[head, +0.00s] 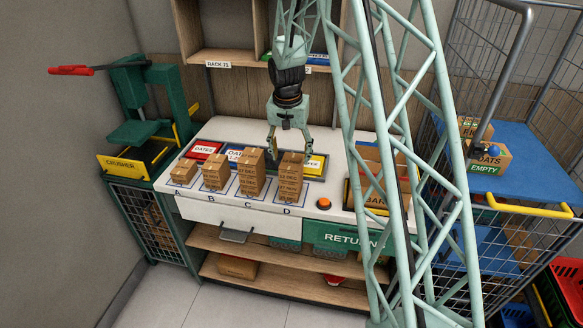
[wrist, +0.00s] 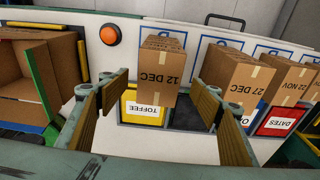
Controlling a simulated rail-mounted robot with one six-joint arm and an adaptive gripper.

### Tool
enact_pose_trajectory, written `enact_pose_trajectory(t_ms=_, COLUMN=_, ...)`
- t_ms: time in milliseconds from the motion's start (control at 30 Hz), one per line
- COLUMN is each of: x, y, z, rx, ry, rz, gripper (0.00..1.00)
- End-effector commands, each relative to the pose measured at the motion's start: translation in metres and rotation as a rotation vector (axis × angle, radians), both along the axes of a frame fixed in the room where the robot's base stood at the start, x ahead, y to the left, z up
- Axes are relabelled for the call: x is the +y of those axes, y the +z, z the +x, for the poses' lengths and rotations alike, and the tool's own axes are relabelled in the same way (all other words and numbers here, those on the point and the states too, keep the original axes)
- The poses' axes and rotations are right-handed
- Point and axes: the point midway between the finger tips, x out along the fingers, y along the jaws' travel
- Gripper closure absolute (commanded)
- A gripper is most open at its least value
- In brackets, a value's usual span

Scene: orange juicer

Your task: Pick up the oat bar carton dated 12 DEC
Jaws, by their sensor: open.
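A brown carton (wrist: 160,72) marked "12 DEC" shows upside down in the wrist view, between my two fingers and a little beyond them. In the head view it appears to be the top of the tall stack (head: 290,172) at spot D. My gripper (head: 289,153) is open and points down over that stack's top. In the wrist view my gripper (wrist: 162,105) has its pads apart on either side, with nothing held. A further carton (wrist: 288,80) reads "22 NOV".
Stacks at C (head: 250,174) and B (head: 216,173) and a low carton at A (head: 183,172) stand left of D. Coloured labelled bins (head: 315,166) lie behind. An orange button (head: 323,203) and an open box (head: 372,190) are to the right.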

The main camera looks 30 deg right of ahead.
Motion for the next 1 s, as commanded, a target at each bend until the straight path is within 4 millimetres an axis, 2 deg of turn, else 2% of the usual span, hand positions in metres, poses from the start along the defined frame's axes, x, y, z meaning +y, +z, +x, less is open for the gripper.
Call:
enact_pose_trajectory(t_ms=600, x=-0.006, y=-0.045, z=0.005, rx=0.001, ry=0.0, rz=0.001, gripper=0.41)
enact_pose_trajectory(t_ms=1000, x=-0.006, y=-0.048, z=0.005, rx=0.0, ry=0.0, rz=0.0, gripper=0.41)
